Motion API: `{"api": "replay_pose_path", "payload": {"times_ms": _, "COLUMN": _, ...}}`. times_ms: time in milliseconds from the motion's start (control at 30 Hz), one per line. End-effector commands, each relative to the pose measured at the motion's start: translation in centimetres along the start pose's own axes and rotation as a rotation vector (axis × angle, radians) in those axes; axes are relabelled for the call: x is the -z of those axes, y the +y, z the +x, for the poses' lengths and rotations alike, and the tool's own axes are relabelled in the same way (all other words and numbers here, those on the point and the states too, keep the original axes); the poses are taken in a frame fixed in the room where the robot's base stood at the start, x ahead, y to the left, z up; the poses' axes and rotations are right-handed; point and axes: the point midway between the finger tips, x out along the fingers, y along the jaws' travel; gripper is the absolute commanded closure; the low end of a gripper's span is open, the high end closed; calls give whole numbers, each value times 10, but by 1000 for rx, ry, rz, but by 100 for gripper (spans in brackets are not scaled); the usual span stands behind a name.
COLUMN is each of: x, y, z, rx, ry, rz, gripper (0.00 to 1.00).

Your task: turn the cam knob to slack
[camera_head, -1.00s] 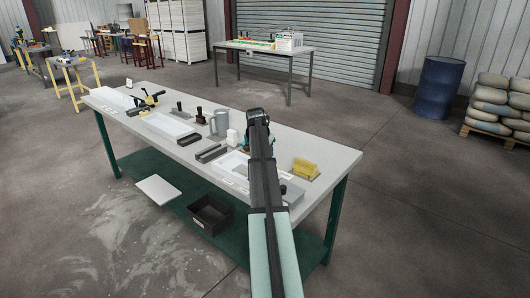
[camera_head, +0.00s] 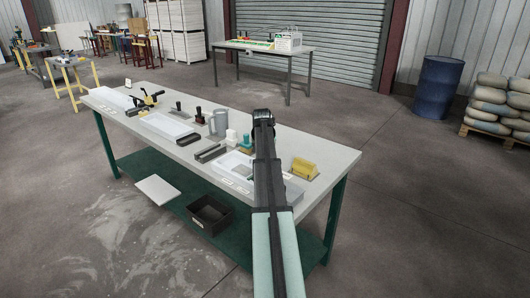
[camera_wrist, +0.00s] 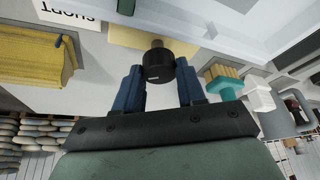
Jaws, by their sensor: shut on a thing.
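The cam knob (camera_wrist: 158,62) is a short, dark round knob with a small pale mark on its side. It shows in the middle of the wrist view, in front of a pale surface. My gripper (camera_wrist: 159,76) has a blue finger on each side of it and is shut on it. Which way the knob is turned I cannot tell. In the head view my own arm reaches over the right part of the workbench (camera_head: 328,153) and hides both the knob and the fingertips.
A yellow ribbed block (camera_head: 304,168) stands right of my arm; it also shows in the wrist view (camera_wrist: 38,62). A teal-handled brush (camera_wrist: 225,82) stands close to my right-hand finger.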

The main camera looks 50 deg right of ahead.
Motion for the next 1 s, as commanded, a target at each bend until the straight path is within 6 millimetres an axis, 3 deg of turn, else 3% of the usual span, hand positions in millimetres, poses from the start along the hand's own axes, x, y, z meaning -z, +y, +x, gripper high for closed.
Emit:
{"api": "replay_pose_path", "payload": {"times_ms": 100, "x": 0, "y": 0, "z": 0, "rx": -1, "ry": 1, "rz": -2, "gripper": 91}}
{"api": "replay_pose_path", "payload": {"times_ms": 133, "x": 0, "y": 0, "z": 0, "rx": -1, "ry": 1, "rz": -2, "gripper": 58}}
{"api": "replay_pose_path", "payload": {"times_ms": 367, "x": 0, "y": 0, "z": 0, "rx": -1, "ry": 0, "rz": -1, "gripper": 36}}
{"api": "replay_pose_path", "payload": {"times_ms": 733, "x": 0, "y": 0, "z": -6, "rx": -1, "ry": 0, "rz": 0, "gripper": 35}}
{"api": "replay_pose_path", "payload": {"times_ms": 1000, "x": 0, "y": 0, "z": -48, "rx": 0, "ry": 3, "rz": 0, "gripper": 35}}
